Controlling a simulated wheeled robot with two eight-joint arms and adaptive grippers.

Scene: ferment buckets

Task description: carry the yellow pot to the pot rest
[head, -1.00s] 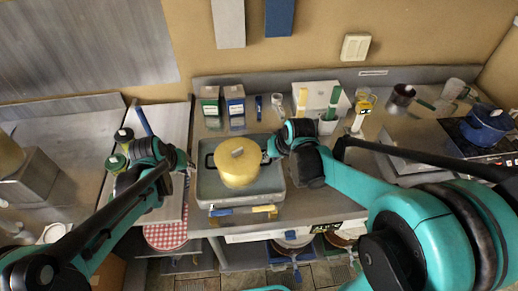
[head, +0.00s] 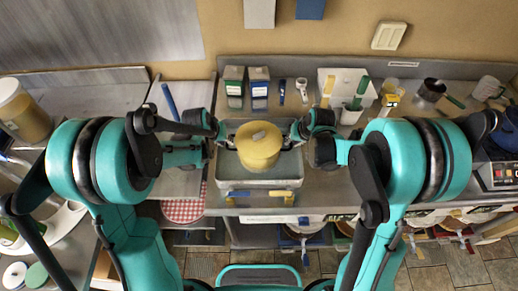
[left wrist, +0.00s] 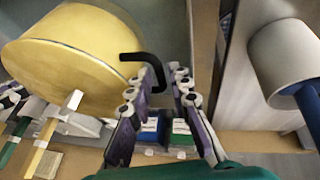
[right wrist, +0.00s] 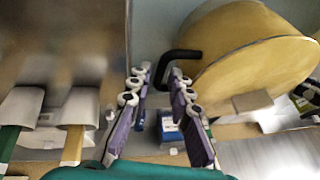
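The yellow pot (head: 259,146) sits in a grey basin (head: 288,182) at the middle of the counter, lid on, with a black handle on each side. My left gripper (head: 222,138) is at its left handle (left wrist: 145,57); the fingers (left wrist: 166,75) stand apart with the handle end between them. My right gripper (head: 296,134) is at the right handle (right wrist: 165,60), its fingers (right wrist: 161,76) also apart on either side of it. I see no clear grip on either handle. No pot rest can be told for sure; a red-checked round cloth-like top (head: 183,211) lies at lower left.
Green and blue boxes (head: 259,80) stand behind the basin. A white bin (head: 350,115) with long-handled tools is at right, and a saucepan (head: 432,89) further right. A blue and yellow-handled tool (head: 260,194) lies along the basin's front. The counter left of the basin is partly clear.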

